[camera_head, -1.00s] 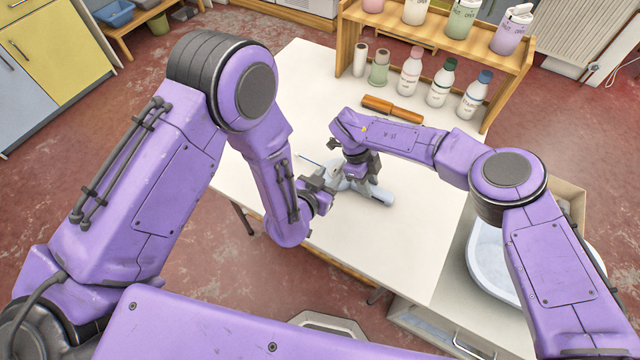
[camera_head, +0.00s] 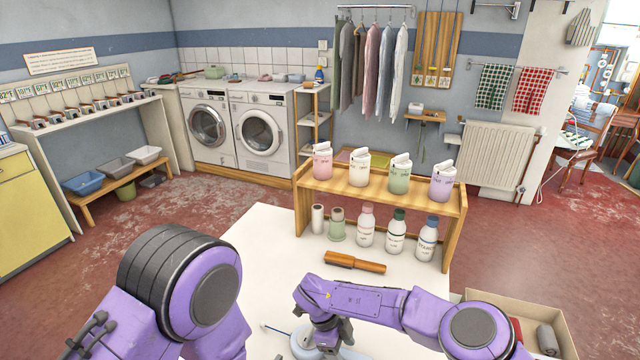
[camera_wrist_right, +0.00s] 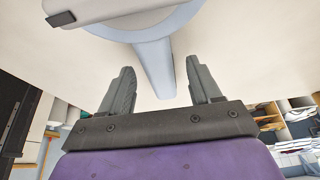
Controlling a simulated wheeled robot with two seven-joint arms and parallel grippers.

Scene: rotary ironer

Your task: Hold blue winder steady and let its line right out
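The pale blue winder (camera_head: 303,346) lies on the white table at the bottom edge of the head view, partly hidden by my right gripper and cut off by the frame. In the right wrist view its ring and straight handle (camera_wrist_right: 155,62) show. A thin rod or line end (camera_head: 274,330) with a blue tip sticks out to its left. My right gripper (camera_wrist_right: 160,88) is open, with the handle seen between its fingers and gaps on both sides. In the head view it is above the winder. My left gripper is out of view; only my left arm's upper part shows.
A wooden rack (camera_head: 378,196) with several bottles stands at the table's back. A cardboard box (camera_head: 520,318) is at the right. The table (camera_head: 262,232) is bare left of the rack. Washing machines (camera_head: 260,138) stand at the back wall.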

